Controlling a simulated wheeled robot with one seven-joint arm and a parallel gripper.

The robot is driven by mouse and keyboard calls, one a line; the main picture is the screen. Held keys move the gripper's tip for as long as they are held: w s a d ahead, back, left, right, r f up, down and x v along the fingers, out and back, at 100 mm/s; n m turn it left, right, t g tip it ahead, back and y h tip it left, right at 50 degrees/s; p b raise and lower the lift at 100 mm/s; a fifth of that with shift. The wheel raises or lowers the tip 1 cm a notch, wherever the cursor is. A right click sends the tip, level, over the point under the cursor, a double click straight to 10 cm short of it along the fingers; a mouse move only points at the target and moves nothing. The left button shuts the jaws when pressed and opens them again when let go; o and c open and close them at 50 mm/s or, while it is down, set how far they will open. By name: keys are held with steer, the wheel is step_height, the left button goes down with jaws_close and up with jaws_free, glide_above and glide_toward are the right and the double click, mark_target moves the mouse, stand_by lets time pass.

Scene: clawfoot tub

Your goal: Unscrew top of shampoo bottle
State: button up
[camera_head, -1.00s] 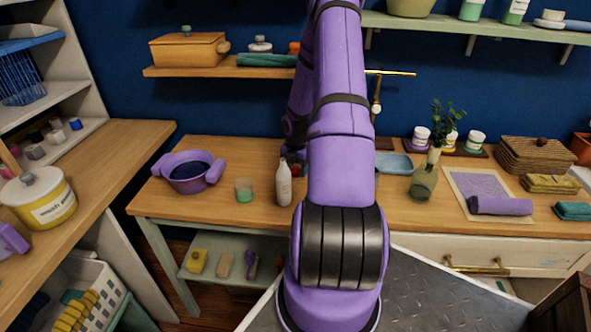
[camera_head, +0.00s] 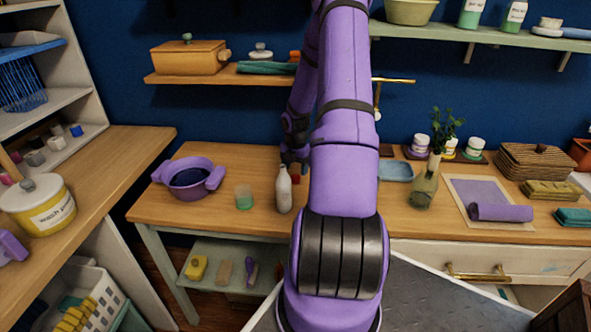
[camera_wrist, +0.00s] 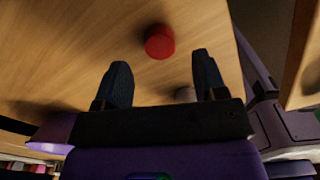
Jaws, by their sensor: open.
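A pale bottle (camera_head: 284,190), with a narrow neck, stands upright on the wooden table in the head view, just left of my arm. My gripper (camera_wrist: 160,60) is open in the wrist view, with its two dark fingers apart and nothing held between them. A small greyish round thing (camera_wrist: 184,94) shows between the fingers near the palm, partly hidden; I cannot tell whether it is the bottle's top. In the head view my gripper (camera_head: 292,160) is small and dark, just behind and above the bottle, partly hidden by my arm.
A red round object (camera_wrist: 160,41) lies on the table beyond my fingertips. A green-bottomed glass (camera_head: 244,197) and a purple basin (camera_head: 188,177) stand left of the bottle. A glass vase (camera_head: 424,188) and a blue dish (camera_head: 394,170) are to the right. A shelf (camera_head: 225,78) hangs behind.

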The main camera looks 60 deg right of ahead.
steer(key=shift+r, duration=1.9)
step_height(320, 180, up, 11)
steer(key=shift+f, duration=0.15)
stand_by(0.4)
